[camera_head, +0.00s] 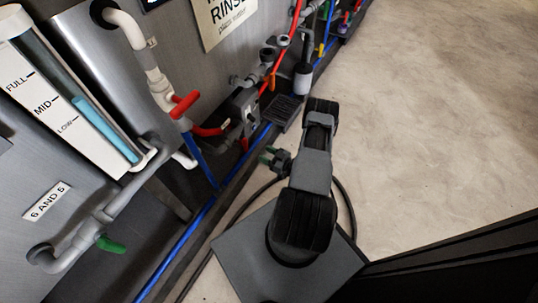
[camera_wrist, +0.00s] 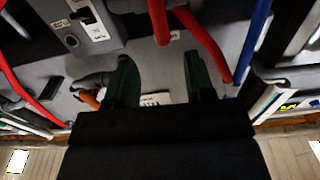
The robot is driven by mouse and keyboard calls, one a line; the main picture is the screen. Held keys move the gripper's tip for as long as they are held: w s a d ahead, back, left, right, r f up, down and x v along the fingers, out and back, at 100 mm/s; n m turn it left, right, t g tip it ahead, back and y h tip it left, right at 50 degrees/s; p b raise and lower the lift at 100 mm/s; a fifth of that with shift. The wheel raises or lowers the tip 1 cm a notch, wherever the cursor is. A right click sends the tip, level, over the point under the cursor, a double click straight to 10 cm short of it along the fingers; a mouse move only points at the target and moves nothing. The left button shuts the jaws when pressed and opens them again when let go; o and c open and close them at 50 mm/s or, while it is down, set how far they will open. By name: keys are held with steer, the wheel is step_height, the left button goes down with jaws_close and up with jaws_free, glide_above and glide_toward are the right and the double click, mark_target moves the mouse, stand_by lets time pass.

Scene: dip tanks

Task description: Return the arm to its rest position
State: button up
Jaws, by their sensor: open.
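My arm rises from its dark mount at the bottom centre of the head view, with its upper links leaning toward the tank wall. My gripper (camera_head: 268,157) sticks out to the left of the arm, facing the pipes. In the wrist view my gripper (camera_wrist: 162,80) shows two green fingers spread apart with nothing held between them. Beyond the fingers is a grey panel with red hoses; the gap to it is hard to judge.
The tank wall at left carries a red-handled valve (camera_head: 185,104), a green-handled valve (camera_head: 110,243) and a level gauge (camera_head: 75,98). A blue pipe (camera_head: 190,235) runs along its foot. A grey control box (camera_wrist: 88,25) shows in the wrist view. Open floor (camera_head: 430,110) lies right.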

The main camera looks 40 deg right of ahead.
steer(key=shift+s+d, duration=0.3)
steer(key=shift+s, duration=0.3)
steer(key=w+d+r+n+g+h+p, duration=0.1)
steer(key=w+d+r+g+h+p, duration=0.1)
steer(key=w+r+p, duration=0.6)
steer(key=w+d+r+g+h+p, duration=0.1)
steer(key=w+d+r+g+h, duration=0.15)
steer(key=r, duration=0.85)
step_height(320, 180, up, 24)
steer(key=w+a+m+g+h+p, duration=0.25)
steer(key=h+p, duration=0.25)
steer(key=p, duration=0.4)
steer(key=s+a+r+m+g+p, duration=0.1)
steer(key=s+a+r+p, duration=0.35)
steer(key=r, duration=0.55)
steer(key=s+a+r+m+g+p, duration=0.15)
steer(key=s+a+r+p, duration=0.3)
steer(key=r, duration=0.45)
steer(key=s+a+r+g+y+p, duration=0.1)
steer(key=s+a+r+p, duration=0.1)
steer(key=s+a+r, duration=0.2)
steer(key=s+a+r+g+y+p, duration=0.1)
steer(key=s+a+r, duration=0.4)
steer(key=s, duration=0.5)
steer(key=shift+a+r+m+g+p, duration=0.2)
steer(key=shift+a+m+g+p, duration=0.15)
steer(key=shift+g+p, duration=0.35)
